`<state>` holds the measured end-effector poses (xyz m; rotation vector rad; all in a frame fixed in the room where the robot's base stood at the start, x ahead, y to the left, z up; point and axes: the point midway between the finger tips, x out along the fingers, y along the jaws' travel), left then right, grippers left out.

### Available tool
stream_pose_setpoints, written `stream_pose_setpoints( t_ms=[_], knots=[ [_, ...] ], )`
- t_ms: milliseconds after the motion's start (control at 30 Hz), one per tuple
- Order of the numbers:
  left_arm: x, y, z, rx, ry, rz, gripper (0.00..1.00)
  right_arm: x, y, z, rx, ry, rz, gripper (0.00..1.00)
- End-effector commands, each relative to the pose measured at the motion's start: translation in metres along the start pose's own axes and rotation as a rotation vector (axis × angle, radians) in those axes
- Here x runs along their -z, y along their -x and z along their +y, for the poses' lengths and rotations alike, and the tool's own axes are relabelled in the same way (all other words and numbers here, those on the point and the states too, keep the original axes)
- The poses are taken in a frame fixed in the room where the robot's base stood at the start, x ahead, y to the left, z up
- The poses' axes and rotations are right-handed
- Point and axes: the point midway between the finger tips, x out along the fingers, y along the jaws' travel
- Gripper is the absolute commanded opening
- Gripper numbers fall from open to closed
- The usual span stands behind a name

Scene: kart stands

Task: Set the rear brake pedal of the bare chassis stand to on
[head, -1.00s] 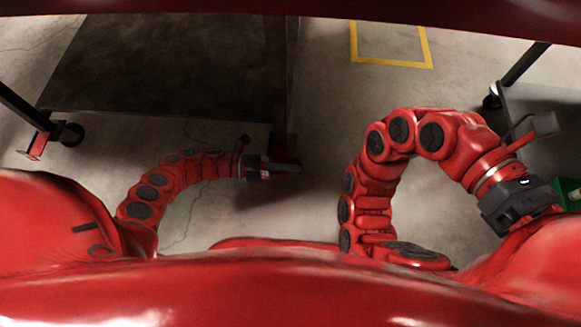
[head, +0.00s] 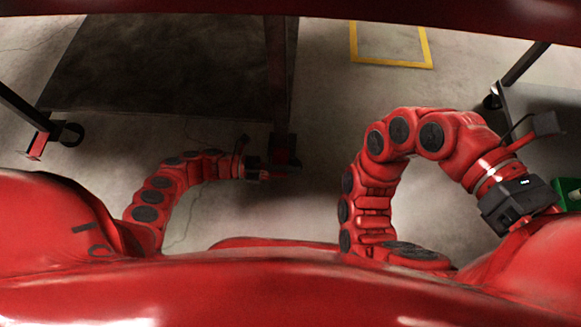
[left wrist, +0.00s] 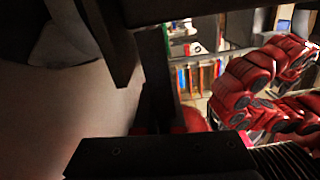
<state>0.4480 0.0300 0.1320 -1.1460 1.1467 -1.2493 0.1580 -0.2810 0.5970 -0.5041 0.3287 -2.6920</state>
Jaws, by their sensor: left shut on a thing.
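The stand with the dark slab top (head: 170,65) is at the upper left of the head view, with a dark leg (head: 277,80) on its right side. A dark red part, seemingly the brake pedal (head: 283,150), shows at the foot of this leg. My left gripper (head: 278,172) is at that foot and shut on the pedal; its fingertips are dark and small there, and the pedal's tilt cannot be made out. In the left wrist view, dark gripper parts fill the lower edge and hide the grip. My right gripper (head: 520,215) hangs at the right, its fingers unclear.
Another caster (head: 72,134) with a red pedal (head: 37,148) is at the left. A second stand (head: 545,110) and a green box (head: 567,192) are at the right. Yellow floor marking (head: 390,62) lies at the back. Floor between my arms is clear.

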Motion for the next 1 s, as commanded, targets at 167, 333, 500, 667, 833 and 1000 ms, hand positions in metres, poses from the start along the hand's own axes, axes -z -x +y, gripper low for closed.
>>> stream_pose_setpoints(
  t_ms=[167, 333, 500, 667, 833, 1000],
  knots=[
    [-0.001, -0.001, 0.007, 0.002, -0.107, -0.005, 0.00, 0.000, 0.000, 0.000, 0.000, 0.000, 0.000, 0.50],
    [0.000, 0.000, 0.011, -0.002, -0.156, -0.003, 0.00, 0.000, 0.000, 0.000, 0.000, 0.000, 0.000, 0.50],
    [0.001, 0.000, 0.012, -0.002, -0.160, 0.000, 0.00, 0.000, 0.000, 0.000, 0.000, 0.000, 0.000, 0.50],
    [0.001, 0.000, 0.012, -0.002, -0.159, 0.000, 0.11, 0.000, 0.000, 0.000, 0.000, 0.000, 0.000, 0.50],
    [0.000, 0.000, 0.012, -0.002, -0.160, -0.001, 0.36, 0.000, 0.000, 0.000, 0.000, 0.000, 0.000, 0.50],
    [0.000, 0.000, 0.011, -0.001, -0.161, -0.001, 0.36, 0.000, 0.000, 0.000, 0.000, 0.000, 0.000, 0.50]
  ],
)
